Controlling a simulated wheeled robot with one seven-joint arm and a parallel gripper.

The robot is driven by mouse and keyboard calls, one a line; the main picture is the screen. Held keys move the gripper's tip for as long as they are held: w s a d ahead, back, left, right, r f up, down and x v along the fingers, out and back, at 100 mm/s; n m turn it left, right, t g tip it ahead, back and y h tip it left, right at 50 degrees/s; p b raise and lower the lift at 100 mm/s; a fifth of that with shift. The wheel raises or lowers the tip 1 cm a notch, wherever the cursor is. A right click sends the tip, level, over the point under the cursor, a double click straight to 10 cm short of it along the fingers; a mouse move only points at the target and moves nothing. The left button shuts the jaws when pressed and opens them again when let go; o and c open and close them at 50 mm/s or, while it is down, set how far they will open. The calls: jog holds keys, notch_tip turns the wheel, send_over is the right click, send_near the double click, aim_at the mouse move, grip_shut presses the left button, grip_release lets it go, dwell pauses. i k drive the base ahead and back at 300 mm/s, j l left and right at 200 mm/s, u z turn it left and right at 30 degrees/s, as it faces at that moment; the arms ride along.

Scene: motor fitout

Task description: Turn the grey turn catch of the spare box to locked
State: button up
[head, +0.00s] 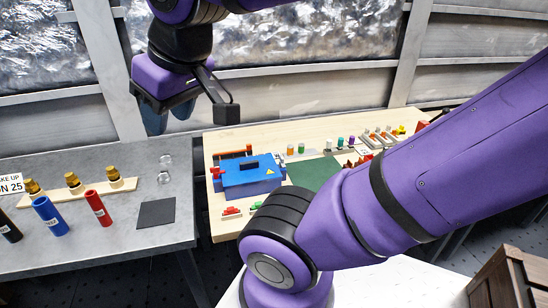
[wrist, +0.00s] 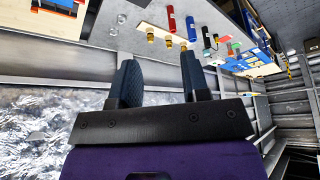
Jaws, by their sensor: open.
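A blue box (head: 252,176) with a dark slot in its top, a small yellow label and red parts at its sides stands on the wooden table (head: 228,222). I cannot tell whether it is the spare box, and no grey turn catch can be made out. My gripper (head: 168,118) is raised at the upper left, behind and left of the box and well apart from it. In the wrist view my gripper (wrist: 160,80) has its two dark fingers spread, with nothing between them.
The grey table (head: 100,252) at left holds a blue cylinder (head: 50,215), a red cylinder (head: 98,207), a rack of brass fittings (head: 73,183) and a dark pad (head: 157,213). Small coloured parts line the wooden table's back. A green mat (head: 314,174) lies beside the box. My arm covers the right.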

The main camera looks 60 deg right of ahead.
aim_at(282, 166)
jog(key=z, duration=1.6)
jog(key=l, duration=0.75)
jog(key=i, duration=0.05)
